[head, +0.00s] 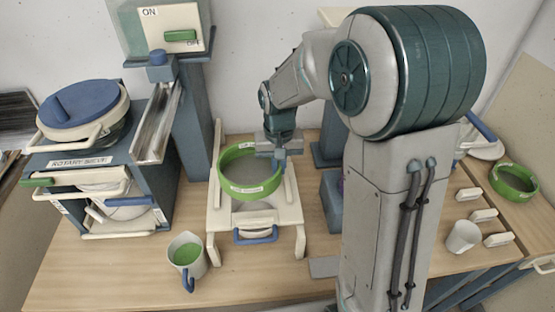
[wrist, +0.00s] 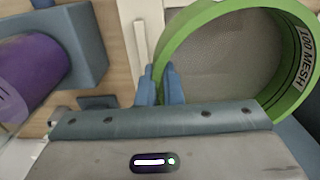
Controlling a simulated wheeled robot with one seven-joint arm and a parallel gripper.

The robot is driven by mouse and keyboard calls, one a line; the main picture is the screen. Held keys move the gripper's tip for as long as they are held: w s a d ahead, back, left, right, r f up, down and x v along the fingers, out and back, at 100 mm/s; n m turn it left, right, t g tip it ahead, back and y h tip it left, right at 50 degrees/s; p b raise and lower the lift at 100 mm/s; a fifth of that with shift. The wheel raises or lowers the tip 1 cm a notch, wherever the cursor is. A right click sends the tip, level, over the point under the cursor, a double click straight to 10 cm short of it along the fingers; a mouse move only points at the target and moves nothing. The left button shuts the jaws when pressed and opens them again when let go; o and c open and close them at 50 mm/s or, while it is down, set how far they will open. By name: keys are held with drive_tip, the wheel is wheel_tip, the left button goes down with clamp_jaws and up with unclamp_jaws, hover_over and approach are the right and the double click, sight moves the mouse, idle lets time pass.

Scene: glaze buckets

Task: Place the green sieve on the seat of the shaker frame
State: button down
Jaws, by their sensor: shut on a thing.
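A green sieve (head: 249,190) with a pale label and grey mesh is over the cream shaker frame (head: 216,214) in the head view. My gripper (head: 280,158) is shut on the sieve's rim at its right side. In the wrist view my blue fingertips (wrist: 172,88) pinch the near wall of the sieve (wrist: 178,28), whose inside reads 100 MESH. The sieve looks about level. I cannot tell whether it touches the seat, which it mostly covers. A second green ring-shaped sieve (head: 514,183) lies on the table at far right.
A jug of green glaze (head: 187,257) stands front left of the frame. The rotary sieve stand (head: 150,160) is to the left. A blue-grey block with a purple cylinder (wrist: 25,75) is close beside my gripper. A white cup (head: 463,236) stands at right.

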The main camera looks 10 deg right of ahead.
drive_tip(key=shift+d+f+b, duration=0.1)
drive_tip(key=shift+f+b, duration=2)
drive_tip(key=shift+f, duration=1.05)
drive_tip(key=shift+f+b, duration=0.45)
drive_tip(key=shift+f, duration=0.1)
drive_tip(key=c, duration=1.5)
unclamp_jaws()
